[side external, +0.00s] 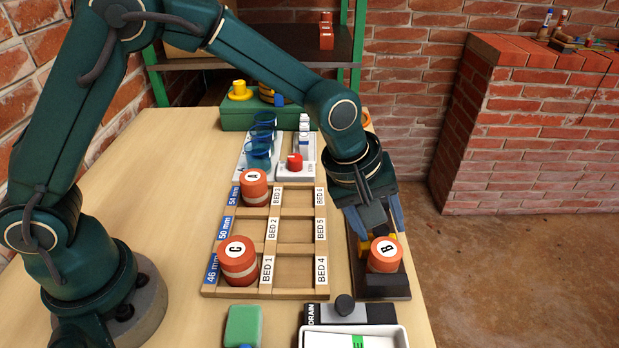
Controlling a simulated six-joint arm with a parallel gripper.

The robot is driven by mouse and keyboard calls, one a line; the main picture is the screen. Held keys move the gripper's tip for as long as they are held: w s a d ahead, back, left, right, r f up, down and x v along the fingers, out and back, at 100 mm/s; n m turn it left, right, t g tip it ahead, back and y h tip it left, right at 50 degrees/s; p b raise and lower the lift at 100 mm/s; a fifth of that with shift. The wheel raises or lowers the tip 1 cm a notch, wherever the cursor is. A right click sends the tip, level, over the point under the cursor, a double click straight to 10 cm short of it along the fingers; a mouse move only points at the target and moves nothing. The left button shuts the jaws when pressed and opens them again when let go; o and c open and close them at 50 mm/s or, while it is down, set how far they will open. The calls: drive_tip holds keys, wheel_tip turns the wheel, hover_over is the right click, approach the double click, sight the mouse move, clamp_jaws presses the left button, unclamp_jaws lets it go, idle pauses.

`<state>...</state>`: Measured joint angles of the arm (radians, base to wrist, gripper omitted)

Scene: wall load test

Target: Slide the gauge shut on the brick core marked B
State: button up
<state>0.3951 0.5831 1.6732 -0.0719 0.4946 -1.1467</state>
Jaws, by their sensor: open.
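The brick core marked B (385,257), an orange-red cylinder with a white top label, stands upright on the dark gauge base (382,284) at the table's right side. A yellow part of the gauge (364,243) shows beside the core's left side. My gripper (382,222) points down just behind core B, with its blue-grey fingers apart. The fingers are close to the gauge, but I cannot tell whether they touch it. My gripper and wrist hide the rear of the gauge. Whether its jaw touches the core cannot be seen.
Left of the gauge is a wooden rack (296,231) with cores A (253,187) and C (239,261). Behind it stand blue cups (258,152) and a red-knobbed device (295,164). In front are a green block (243,325) and a white tray (400,340).

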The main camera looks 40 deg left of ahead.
sight(378, 229)
drive_tip(key=shift+r, duration=3.35)
drive_tip(key=shift+w+a+r, duration=0.15)
drive_tip(key=shift+w+r, duration=0.05)
drive_tip(key=s+a+r+t, duration=0.3)
drive_tip(key=s+a+r, duration=0.3)
drive_tip(key=a+r, duration=0.4)
drive_tip(key=s+a+f+m+y, duration=0.1)
drive_tip(key=s+a+f+m, duration=0.1)
drive_tip(key=s, duration=0.4)
drive_tip(key=s+a+f+m+g+y, duration=0.1)
drive_tip(key=s+a+f+m, duration=0.2)
drive_tip(key=s+m, duration=0.4)
drive_tip(key=shift+f, duration=0.8)
